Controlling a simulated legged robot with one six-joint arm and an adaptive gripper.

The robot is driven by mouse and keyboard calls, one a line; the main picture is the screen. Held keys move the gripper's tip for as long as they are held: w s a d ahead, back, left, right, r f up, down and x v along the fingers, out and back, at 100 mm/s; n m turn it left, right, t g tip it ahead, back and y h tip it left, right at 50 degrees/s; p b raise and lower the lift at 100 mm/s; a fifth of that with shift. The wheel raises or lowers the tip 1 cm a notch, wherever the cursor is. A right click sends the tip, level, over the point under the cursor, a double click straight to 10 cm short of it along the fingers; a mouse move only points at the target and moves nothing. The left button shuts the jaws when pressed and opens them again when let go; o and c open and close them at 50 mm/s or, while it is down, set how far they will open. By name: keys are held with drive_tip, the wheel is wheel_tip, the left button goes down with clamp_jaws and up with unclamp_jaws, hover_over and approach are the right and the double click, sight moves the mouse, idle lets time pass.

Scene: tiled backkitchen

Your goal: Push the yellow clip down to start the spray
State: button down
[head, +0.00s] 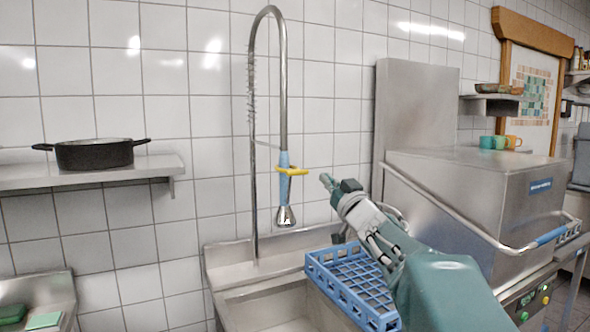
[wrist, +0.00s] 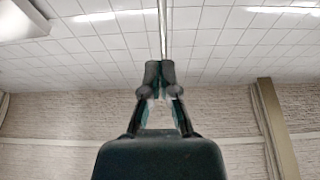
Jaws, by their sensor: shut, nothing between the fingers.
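The yellow clip (head: 292,171) sticks out to the right from the blue handle (head: 284,190) of the hanging spray. The spray head (head: 286,216) below it is metal and points down above the sink. My gripper (head: 325,180) is shut and empty, to the right of the clip and a little lower in the head view, apart from it in the picture. In the wrist view my shut fingertips (wrist: 159,72) point up toward the ceiling and wall tiles. The clip is not clearly seen in the wrist view.
A blue dish rack (head: 318,262) sits at the sink (head: 275,305), partly behind my arm. A steel dishwasher (head: 480,200) with a bar handle stands at the right. A dark pot (head: 95,154) rests on the left shelf (head: 60,180).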

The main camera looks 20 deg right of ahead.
sight(303, 171)
drive_tip(key=shift+s+a+r, duration=0.1)
drive_tip(key=shift+a, duration=0.05)
drive_tip(key=w, duration=1.1)
drive_tip(key=shift+w+a, duration=0.15)
drive_tip(key=shift+w, duration=0.2)
drive_tip(key=shift+f, duration=2.35)
